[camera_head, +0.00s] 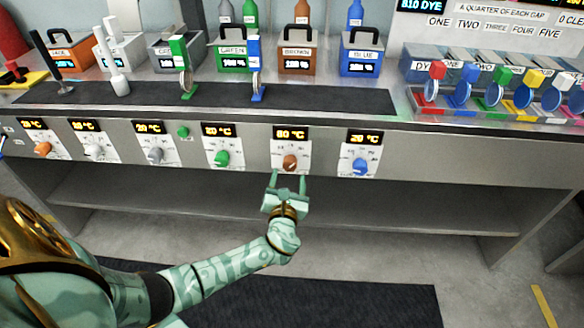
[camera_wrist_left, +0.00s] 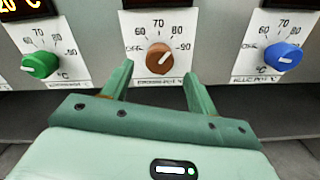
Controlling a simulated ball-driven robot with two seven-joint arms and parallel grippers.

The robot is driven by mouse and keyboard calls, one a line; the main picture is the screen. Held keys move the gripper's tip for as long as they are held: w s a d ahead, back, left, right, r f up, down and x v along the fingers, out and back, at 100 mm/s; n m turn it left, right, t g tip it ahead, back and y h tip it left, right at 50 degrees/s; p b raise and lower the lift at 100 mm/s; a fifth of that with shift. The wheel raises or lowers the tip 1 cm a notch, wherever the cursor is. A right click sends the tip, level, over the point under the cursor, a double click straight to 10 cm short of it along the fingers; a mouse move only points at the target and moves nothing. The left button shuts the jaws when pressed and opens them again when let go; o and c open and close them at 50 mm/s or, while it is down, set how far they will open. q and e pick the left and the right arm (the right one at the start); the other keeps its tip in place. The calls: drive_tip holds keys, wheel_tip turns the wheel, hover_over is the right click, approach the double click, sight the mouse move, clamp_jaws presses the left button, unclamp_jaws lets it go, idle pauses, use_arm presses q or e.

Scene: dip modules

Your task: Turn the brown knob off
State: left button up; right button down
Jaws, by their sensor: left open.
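The brown knob (camera_head: 290,162) sits on a white dial plate on the counter's front panel, under a display that seems to read 80 °C. In the left wrist view the brown knob (camera_wrist_left: 160,57) has a white mark pointing to the upper right, between about 80 and 90; OFF is printed at the dial's left. My left gripper (camera_head: 288,180) is open and empty just below and in front of the knob. In the wrist view the fingers of my left gripper (camera_wrist_left: 158,75) stand apart on either side below the knob, not gripping it. My right gripper is not in view.
The green knob (camera_head: 222,158) is left of the brown one and the blue knob (camera_head: 360,166) is right of it. Dye containers, including a brown one (camera_head: 296,63), stand on the counter above. The shelf space (camera_head: 400,205) below the panel is empty.

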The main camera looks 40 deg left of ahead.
sight(289, 167)
use_arm(q)
drive_tip(key=b+x, duration=0.1)
drive_tip(key=x, duration=0.4)
drive_tip(key=shift+f, duration=0.2)
drive_tip(key=shift+w+a+r+b, duration=0.15)
drive_tip(key=shift+w+a+b, duration=0.25)
drive_tip(key=shift+w, duration=0.15)
drive_tip(key=c, duration=1)
